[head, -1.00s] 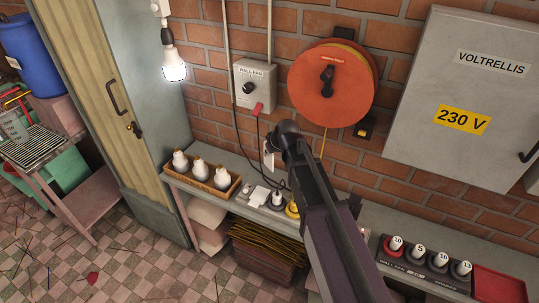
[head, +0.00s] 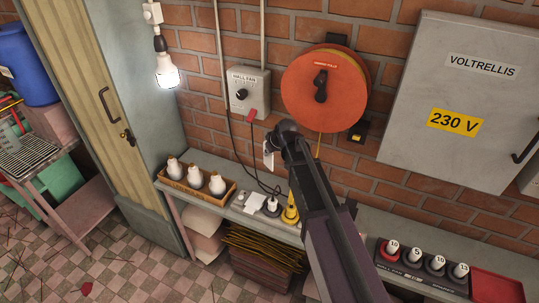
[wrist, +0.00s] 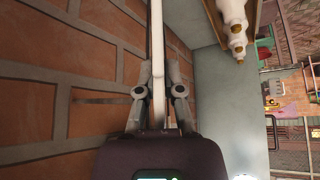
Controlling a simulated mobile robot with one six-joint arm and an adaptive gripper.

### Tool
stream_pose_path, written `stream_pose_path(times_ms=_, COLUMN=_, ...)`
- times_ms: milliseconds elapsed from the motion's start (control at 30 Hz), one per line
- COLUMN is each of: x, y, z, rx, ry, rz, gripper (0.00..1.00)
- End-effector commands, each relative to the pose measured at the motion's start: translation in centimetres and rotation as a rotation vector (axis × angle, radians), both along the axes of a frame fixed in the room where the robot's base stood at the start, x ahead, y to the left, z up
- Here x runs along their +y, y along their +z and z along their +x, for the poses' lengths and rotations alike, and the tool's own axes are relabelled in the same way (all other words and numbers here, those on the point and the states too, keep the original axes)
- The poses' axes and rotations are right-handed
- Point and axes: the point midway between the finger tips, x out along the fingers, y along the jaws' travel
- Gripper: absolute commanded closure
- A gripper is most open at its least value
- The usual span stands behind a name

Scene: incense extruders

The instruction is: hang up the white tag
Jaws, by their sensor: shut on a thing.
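A thin white piece (wrist: 156,50), seen almost edge-on in the wrist view, runs up between the fingers of my gripper (wrist: 157,80). It looks like the white tag. In the head view a small white tag (head: 268,156) shows at the end of my arm, in front of the brick wall and above the shelf. My gripper is shut on it; the fingers are mostly hidden by my arm there. The tag's face and any hole cannot be made out.
An orange reel (head: 325,88) hangs above. A grey cabinet (head: 420,150) is right.

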Motion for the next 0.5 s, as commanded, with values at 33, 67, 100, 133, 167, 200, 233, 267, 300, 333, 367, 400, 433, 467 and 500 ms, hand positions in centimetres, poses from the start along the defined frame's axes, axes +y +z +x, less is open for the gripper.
stream_pose_path(times_ms=33, x=-0.1, y=0.0, z=0.3, rx=0.000, ry=0.000, rz=0.000, gripper=1.00)
stream_pose_path(times_ms=67, x=-0.1, y=-0.1, z=0.4, rx=0.000, ry=0.000, rz=0.000, gripper=1.00)
stream_pose_path(times_ms=100, x=-0.2, y=-0.1, z=0.6, rx=0.000, ry=0.000, rz=0.000, gripper=1.00)
stream_pose_path(times_ms=133, x=-0.2, y=-0.1, z=0.7, rx=0.000, ry=0.000, rz=0.000, gripper=1.00)
stream_pose_path(times_ms=167, x=-0.2, y=-0.1, z=0.8, rx=0.000, ry=0.000, rz=0.000, gripper=1.00)
stream_pose_path(times_ms=200, x=-0.3, y=-0.1, z=1.0, rx=0.000, ry=0.000, rz=0.000, gripper=1.00)
stream_pose_path(times_ms=233, x=-0.3, y=-0.1, z=1.1, rx=0.000, ry=0.001, rz=0.000, gripper=1.00)
stream_pose_path(times_ms=267, x=-0.4, y=-0.1, z=1.2, rx=0.000, ry=0.001, rz=0.000, gripper=1.00)
stream_pose_path(times_ms=300, x=-0.4, y=-0.1, z=1.4, rx=0.000, ry=0.001, rz=0.000, gripper=1.00)
stream_pose_path(times_ms=333, x=-0.5, y=-0.1, z=1.5, rx=0.000, ry=0.000, rz=0.000, gripper=1.00)
stream_pose_path(times_ms=367, x=-0.5, y=-0.1, z=1.6, rx=0.000, ry=0.000, rz=0.000, gripper=1.00)
stream_pose_path(times_ms=400, x=-0.6, y=-0.1, z=1.8, rx=0.000, ry=0.000, rz=0.000, gripper=1.00)
stream_pose_path(times_ms=433, x=-0.6, y=-0.1, z=1.9, rx=0.000, ry=0.000, rz=0.000, gripper=1.00)
stream_pose_path(times_ms=467, x=-0.7, y=-0.1, z=2.0, rx=0.000, ry=0.000, rz=0.000, gripper=1.00)
stream_pose_path(times_ms=500, x=-0.7, y=-0.2, z=2.2, rx=0.000, ry=0.000, rz=0.000, gripper=1.00)
